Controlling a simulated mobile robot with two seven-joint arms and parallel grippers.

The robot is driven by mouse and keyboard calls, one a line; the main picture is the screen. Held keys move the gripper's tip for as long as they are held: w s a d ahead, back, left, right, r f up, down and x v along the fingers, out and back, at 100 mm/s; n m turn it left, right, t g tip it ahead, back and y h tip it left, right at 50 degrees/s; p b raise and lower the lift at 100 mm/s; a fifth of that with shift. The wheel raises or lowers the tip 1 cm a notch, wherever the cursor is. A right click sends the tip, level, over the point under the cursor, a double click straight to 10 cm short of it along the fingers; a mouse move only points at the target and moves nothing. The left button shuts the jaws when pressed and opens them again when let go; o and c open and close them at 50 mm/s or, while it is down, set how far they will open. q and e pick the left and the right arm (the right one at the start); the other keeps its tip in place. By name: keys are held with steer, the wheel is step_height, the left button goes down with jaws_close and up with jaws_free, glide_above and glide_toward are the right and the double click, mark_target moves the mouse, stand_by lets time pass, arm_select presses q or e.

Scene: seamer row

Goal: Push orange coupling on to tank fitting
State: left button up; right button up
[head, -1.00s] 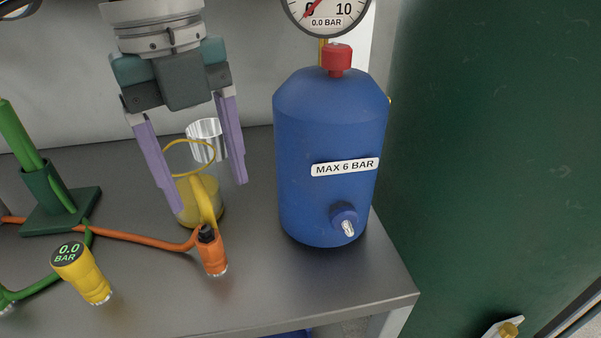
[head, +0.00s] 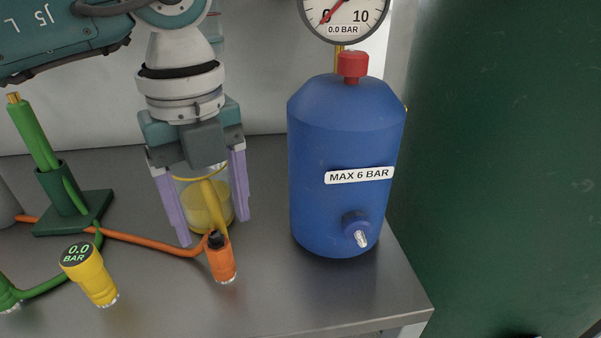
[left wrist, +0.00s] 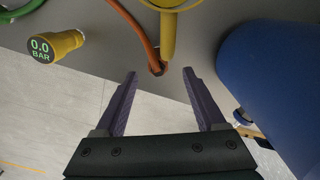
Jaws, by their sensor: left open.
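The orange coupling (head: 221,262) stands on the grey bench, with a dark top and a metal lower end. An orange hose (head: 150,243) runs to it from the left. The blue tank (head: 345,120) stands to the right, marked MAX 6 BAR. Its tank fitting (head: 361,238) is a metal nipple low on the front, with nothing on it. My left gripper (head: 213,229) is open and empty, pointing down, just behind and above the coupling. In the left wrist view, the open fingers (left wrist: 160,73) have the hose's end between their tips. My right gripper is not in view.
A clear cup (head: 205,205) with yellow contents and a yellow strip stands behind the coupling, close to my fingers. A yellow gauge (head: 90,275) reading 0.0 BAR and a green stand (head: 75,210) are at left. Bare bench lies between coupling and tank.

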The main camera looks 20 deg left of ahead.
mark_target(217, 244)
arm_select(q)
step_height(217, 244, down, 5)
steer(key=shift+s+f, duration=0.15)
stand_by(0.3)
jaws_close()
stand_by(0.5)
